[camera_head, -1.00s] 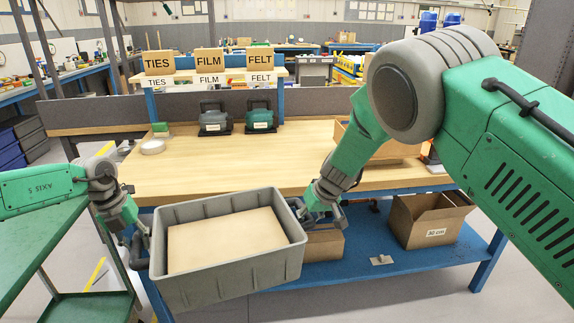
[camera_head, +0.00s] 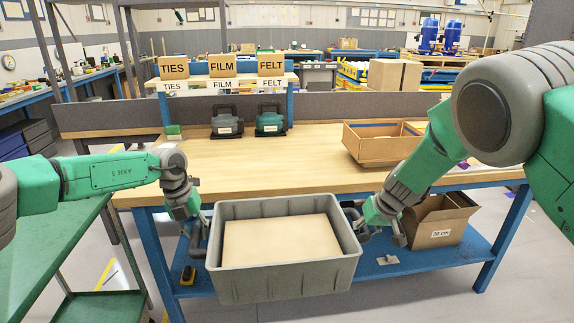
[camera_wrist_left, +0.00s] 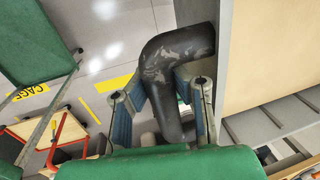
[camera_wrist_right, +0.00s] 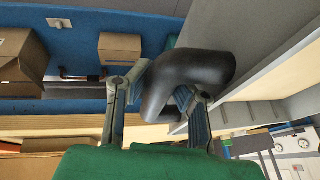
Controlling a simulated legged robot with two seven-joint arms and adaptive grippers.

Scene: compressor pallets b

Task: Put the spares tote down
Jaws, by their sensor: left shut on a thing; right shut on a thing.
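The spares tote (camera_head: 285,283) is a grey open bin with a flat tan sheet or box top (camera_head: 280,238) inside. It hangs roughly level in front of the workbench's near edge. My left gripper (camera_head: 203,232) is at its left end, shut on a dark curved handle, which shows in the left wrist view (camera_wrist_left: 170,75). My right gripper (camera_head: 376,225) is at its right end, shut on the matching handle, which shows in the right wrist view (camera_wrist_right: 180,75). The tote's underside is hidden.
The wooden workbench (camera_head: 260,165) is largely clear in front. A blue lower shelf (camera_head: 440,254) holds a carton (camera_head: 440,220). A green cart (camera_head: 40,240) stands left.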

